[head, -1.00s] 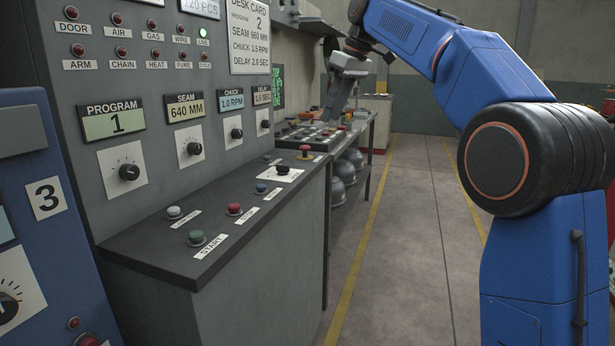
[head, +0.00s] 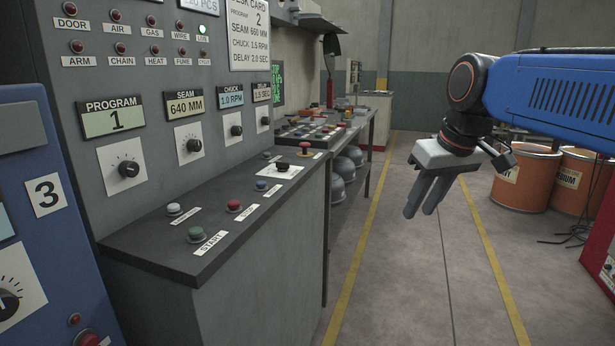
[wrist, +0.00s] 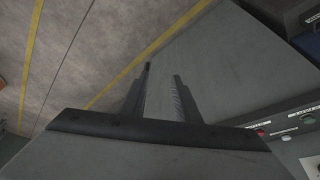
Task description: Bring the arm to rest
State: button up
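My gripper (head: 423,212) hangs over the aisle floor to the right of the grey control desk (head: 230,190), fingers pointing down. It touches nothing. In the wrist view the two dark fingers (wrist: 162,72) stand apart with an empty gap between them. My blue arm reaches in from the right edge of the head view.
The desk panel has knobs, buttons and displays: program 1 (head: 114,119), seam 640 mm, chuck 1.0 RPM. A card (head: 248,35) reads program 2. Orange drums (head: 526,177) stand at the right. The aisle floor (head: 410,270) is clear.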

jog(key=s+d+f+m, duration=0.1)
jog(key=s+d+f, duration=0.2)
jog(key=s+f, duration=0.6)
jog(key=s+d+f+m+h, duration=0.1)
jog(key=s+d+f+m, duration=0.1)
jog(key=s+f, duration=0.7)
notch_tip(320, 180, down, 3)
jog(key=shift+d+f+m+t+h, duration=0.2)
jog(key=shift+d+m+t+h, duration=0.1)
jog(key=shift+d, duration=0.2)
